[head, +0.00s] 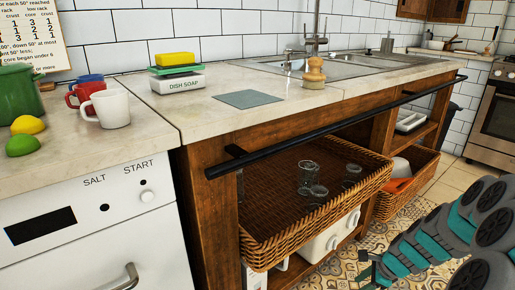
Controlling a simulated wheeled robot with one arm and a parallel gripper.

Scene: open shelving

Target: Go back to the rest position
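My arm reaches in from the right edge in the head view, in grey and teal links. Its far end, my gripper (369,272), shows low in the picture, in front of the lower shelf and above the patterned floor. It is small and partly cut by the lower edge, so I cannot tell whether its fingers are open or shut. I see no object held in it.
The wicker basket (262,250) with several glasses (308,177) sticks out of the open shelving, under a black rail (330,130). The tiled floor (455,178) is open behind my arm.

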